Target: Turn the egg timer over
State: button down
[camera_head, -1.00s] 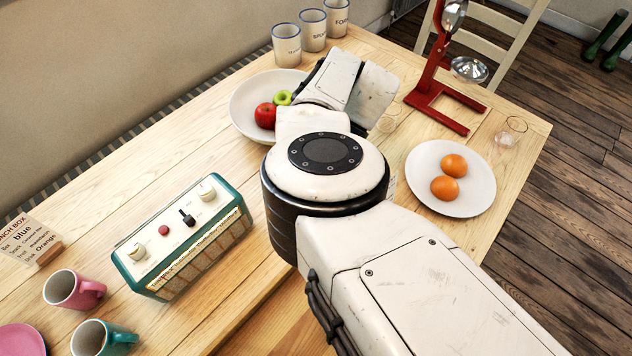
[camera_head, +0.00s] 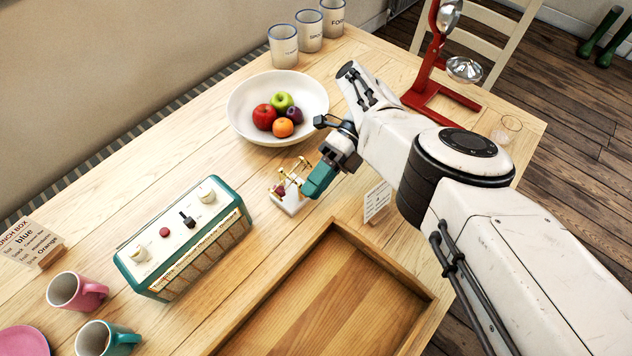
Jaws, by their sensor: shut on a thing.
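The egg timer (camera_head: 281,187) stands on the table near the middle of the head view, with a pale square base, thin brass-coloured parts and a dark red part. My gripper (camera_head: 311,188) reaches it from the upper right, and its teal end meets the brass parts on the right side. The gripper is shut on the egg timer. The fingers hide part of the timer, so I cannot tell exactly which part is between them or which way up the glass is.
A teal-edged radio (camera_head: 185,238) stands left of the timer, a white fruit bowl (camera_head: 240,107) behind it. A wooden tray (camera_head: 427,296) lies in front, with a small card (camera_head: 378,200) behind its rim. Mugs (camera_head: 70,291) stand at the left. A red stand (camera_head: 425,95) is at the back right.

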dwell(0.4)
jog(key=c, duration=0.9)
grip_release()
